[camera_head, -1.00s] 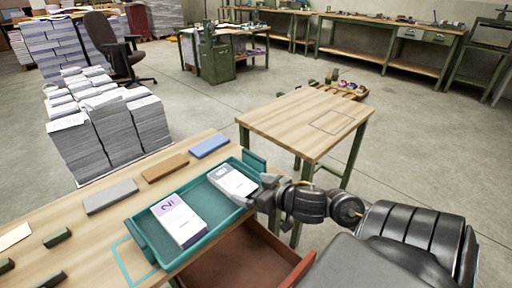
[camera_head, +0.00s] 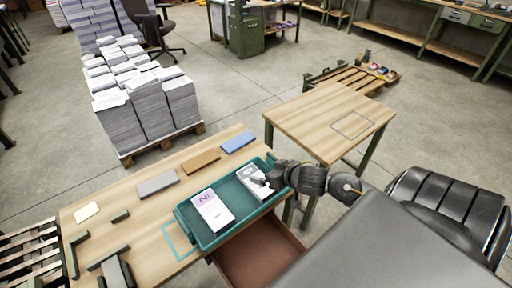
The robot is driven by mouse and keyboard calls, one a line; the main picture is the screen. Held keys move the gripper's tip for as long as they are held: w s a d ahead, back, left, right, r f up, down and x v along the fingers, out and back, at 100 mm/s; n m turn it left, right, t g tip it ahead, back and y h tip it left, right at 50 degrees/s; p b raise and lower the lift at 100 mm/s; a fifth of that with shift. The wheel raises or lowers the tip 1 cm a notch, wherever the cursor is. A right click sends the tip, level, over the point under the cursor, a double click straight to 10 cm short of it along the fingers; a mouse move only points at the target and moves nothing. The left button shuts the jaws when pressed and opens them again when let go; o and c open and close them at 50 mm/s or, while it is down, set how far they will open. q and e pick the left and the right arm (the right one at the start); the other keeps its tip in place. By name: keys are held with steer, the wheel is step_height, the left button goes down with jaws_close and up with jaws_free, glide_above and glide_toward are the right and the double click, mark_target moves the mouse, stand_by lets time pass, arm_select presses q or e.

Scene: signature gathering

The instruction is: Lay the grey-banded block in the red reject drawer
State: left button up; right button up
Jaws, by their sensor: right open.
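The grey-banded block (camera_head: 247,179) is white with a grey end and lies in the teal tray (camera_head: 181,219), toward the tray's right end. A second white block (camera_head: 212,212) with a lilac band lies to its left in the same tray. My right gripper (camera_head: 267,181) is open at the right end of the grey-banded block and hides part of it. I cannot tell whether the fingers touch it. The red reject drawer (camera_head: 257,258) is pulled out below the table's front edge, and its inside looks empty. My left gripper is out of view.
Grey (camera_head: 157,183), brown (camera_head: 201,161) and blue (camera_head: 238,142) slabs lie behind the tray.

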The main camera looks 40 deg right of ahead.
steer(key=w+f, duration=0.1)
steer(key=f, duration=0.2)
steer(key=w+f+g+p, duration=0.1)
steer(key=f, duration=0.2)
steer(key=w+d+f+g, duration=0.1)
steer(key=f, duration=0.2)
steer(key=shift+w+n, duration=0.2)
steer(key=shift+n, duration=0.1)
steer(key=shift+f+p+x, duration=0.2)
steer(key=shift+p+x, duration=0.3)
steer(key=shift+x, duration=2.1)
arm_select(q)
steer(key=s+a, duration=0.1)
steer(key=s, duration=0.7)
arm_select(e)
steer(key=shift+s, duration=0.25)
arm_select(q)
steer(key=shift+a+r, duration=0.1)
arm_select(e)
steer(key=c, duration=1.3)
steer(key=shift+o, duration=0.2)
steer(key=shift+r, duration=0.15)
